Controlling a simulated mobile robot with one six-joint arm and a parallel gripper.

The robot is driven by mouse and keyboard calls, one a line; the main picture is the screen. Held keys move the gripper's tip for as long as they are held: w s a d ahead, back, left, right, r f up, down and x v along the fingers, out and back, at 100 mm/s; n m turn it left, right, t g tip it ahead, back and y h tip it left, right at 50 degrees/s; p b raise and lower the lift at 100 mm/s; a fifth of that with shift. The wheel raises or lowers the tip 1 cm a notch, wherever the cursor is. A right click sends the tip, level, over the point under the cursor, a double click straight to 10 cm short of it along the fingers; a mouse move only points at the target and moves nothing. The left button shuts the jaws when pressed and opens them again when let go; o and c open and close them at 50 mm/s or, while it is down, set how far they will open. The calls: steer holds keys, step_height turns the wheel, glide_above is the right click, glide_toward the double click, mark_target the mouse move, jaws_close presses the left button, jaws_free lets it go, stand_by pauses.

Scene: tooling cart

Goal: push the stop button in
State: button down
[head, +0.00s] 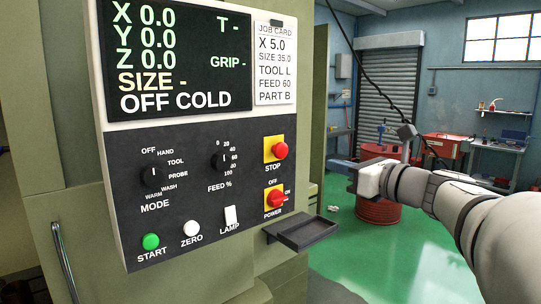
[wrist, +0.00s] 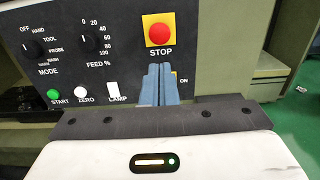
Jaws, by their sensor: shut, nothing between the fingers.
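The stop button (head: 281,150) is a round red mushroom head on a yellow square plate, above the label STOP on the dark panel. It stands proud of its plate. In the wrist view the button (wrist: 160,34) is unobstructed, top centre. My gripper (head: 350,170) is to the right of the panel in the head view, apart from the button. In the wrist view its blue fingers (wrist: 159,67) are together and empty, with the tips just below the STOP label in the picture.
The red power switch (head: 276,198) sits below the stop button; my fingers mostly hide it in the wrist view. A small dark tray (head: 303,232) juts out under the panel. The start button (head: 150,241), zero button (head: 191,228) and lamp switch (head: 231,215) are lower left.

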mark_target(283, 151)
steer(key=p+x, duration=0.4)
steer(key=x, duration=0.9)
steer(key=shift+w+a, duration=0.1)
steer(key=shift+a, duration=0.05)
steer(key=shift+w+a, duration=0.2)
steer(key=shift+w, duration=0.05)
steer(key=shift+w+a+f, duration=0.1)
steer(key=shift+w+a, duration=0.15)
steer(key=shift+w, duration=0.05)
steer(key=shift+w+a+b, duration=0.25)
steer(key=shift+w+b, duration=0.05)
steer(key=shift+b, duration=0.15)
steer(key=shift+r, duration=0.35)
steer(key=shift+s+d, duration=0.1)
steer(key=shift+s+d+f, duration=0.25)
steer(key=shift+s+d, duration=0.1)
steer(key=shift+s, duration=0.05)
steer(key=b+v, duration=0.3)
steer(key=v, duration=1)
